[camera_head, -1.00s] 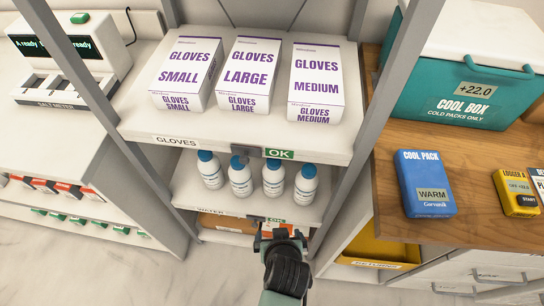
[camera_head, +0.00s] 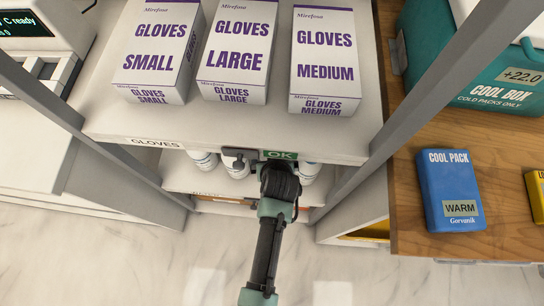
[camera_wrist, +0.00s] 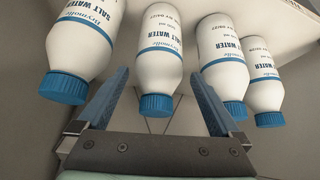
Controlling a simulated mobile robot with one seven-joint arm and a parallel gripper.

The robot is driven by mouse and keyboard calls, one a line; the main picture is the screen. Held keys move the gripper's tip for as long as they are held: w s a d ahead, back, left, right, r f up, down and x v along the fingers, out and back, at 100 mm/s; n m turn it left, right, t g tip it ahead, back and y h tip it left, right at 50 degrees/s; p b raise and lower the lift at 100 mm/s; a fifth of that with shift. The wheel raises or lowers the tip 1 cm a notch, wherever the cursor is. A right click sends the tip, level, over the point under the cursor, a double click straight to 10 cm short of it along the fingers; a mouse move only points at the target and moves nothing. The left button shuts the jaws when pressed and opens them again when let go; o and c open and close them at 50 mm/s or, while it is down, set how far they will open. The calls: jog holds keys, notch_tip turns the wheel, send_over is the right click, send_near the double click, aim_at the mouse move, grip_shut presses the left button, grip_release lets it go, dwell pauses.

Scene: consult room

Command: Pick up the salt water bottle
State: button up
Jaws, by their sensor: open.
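Several white salt water bottles with blue caps and blue labels stand in a row on the lower shelf. In the head view, the shelf above and my arm mostly hide them; parts of a left bottle (camera_head: 203,160) and a right bottle (camera_head: 310,172) show. My gripper (camera_wrist: 160,76) is open and empty, with blue fingers spread. In the wrist view, one salt water bottle (camera_wrist: 153,50) appears between the fingers, its cap toward the palm. Other bottles (camera_wrist: 82,40) and (camera_wrist: 222,60) lie outside the fingers. I cannot tell how deep the fingers reach.
The upper shelf (camera_head: 110,122) with its glove boxes (camera_head: 237,45) overhangs the bottles. Grey posts (camera_head: 355,192) flank the shelves. A wooden counter at right (camera_head: 400,215) bears a blue cool pack (camera_head: 450,190) and a teal cool box (camera_head: 480,60). The floor in front is clear.

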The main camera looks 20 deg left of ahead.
jog(key=b+x, duration=0.1)
jog(key=x, duration=0.5)
jog(key=shift+w, duration=0.2)
jog(key=shift+c, duration=0.3)
grip_shut()
jog(key=shift+r, duration=0.15)
